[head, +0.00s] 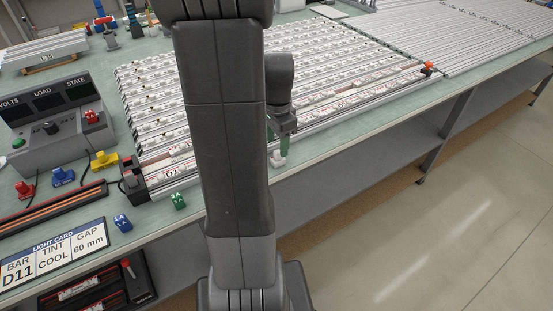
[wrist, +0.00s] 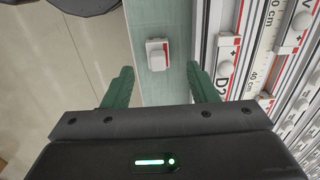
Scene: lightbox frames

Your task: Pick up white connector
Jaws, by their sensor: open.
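The white connector (wrist: 157,55) lies on the green bench strip near the bench's front edge. In the wrist view it sits between the lines of the two green fingers, a little beyond their tips. It also shows in the head view (head: 278,160), small and partly hidden, just below the gripper. My gripper (wrist: 160,74) is open and empty above the bench. In the head view my gripper (head: 282,149) is partly hidden behind my arm.
Rows of light bars (head: 330,75) with white parts fill the bench behind, with one bar (wrist: 230,70) close to the right finger. Green and blue connectors (head: 178,201) (head: 123,223) stand to the left. Open floor (wrist: 40,60) lies beyond the front edge.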

